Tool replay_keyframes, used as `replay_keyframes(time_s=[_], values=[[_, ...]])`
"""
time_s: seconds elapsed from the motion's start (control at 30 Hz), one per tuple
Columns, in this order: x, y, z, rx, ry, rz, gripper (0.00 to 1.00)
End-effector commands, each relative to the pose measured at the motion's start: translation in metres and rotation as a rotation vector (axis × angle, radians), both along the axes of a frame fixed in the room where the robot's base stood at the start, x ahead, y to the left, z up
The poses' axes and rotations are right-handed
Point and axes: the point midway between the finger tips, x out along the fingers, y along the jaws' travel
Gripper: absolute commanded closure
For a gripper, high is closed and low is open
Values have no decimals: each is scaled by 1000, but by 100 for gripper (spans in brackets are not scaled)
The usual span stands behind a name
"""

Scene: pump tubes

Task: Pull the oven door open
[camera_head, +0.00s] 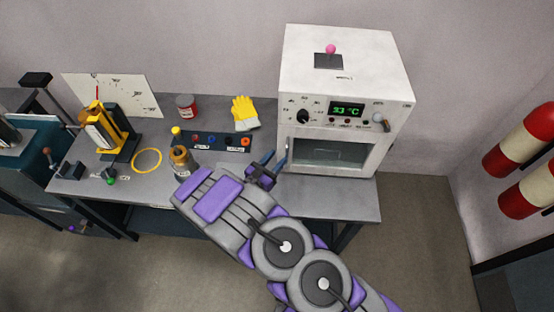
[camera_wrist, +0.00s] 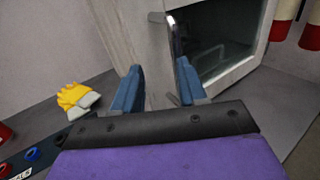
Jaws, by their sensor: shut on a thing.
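The white oven (camera_head: 345,75) stands at the right end of the bench. Its door (camera_head: 362,158) has a dark window and looks closed or nearly closed. My gripper (camera_head: 272,163) is at the left edge of the door, shut on the door handle (camera_wrist: 174,32). In the wrist view, the blue fingers of my gripper (camera_wrist: 157,88) straddle the handle's side of the oven front. The lower part of the handle is hidden by the right finger. The door window (camera_wrist: 222,32) shows to the right of the fingers.
Yellow gloves (camera_head: 243,112), a brown bottle (camera_head: 181,160), a dark panel with coloured sockets (camera_head: 215,141) and a red can (camera_head: 186,106) stand left of the oven. Red and cream cylinders (camera_head: 520,140) are on the right wall. The floor before the oven is clear on the right.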

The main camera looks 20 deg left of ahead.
Motion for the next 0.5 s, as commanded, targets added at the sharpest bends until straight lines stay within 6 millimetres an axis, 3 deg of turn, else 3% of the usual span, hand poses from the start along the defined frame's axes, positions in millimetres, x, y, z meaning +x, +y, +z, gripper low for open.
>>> replay_keyframes(time_s=[0.5], values=[[-37,16,-3,-3,-1,-4,69]])
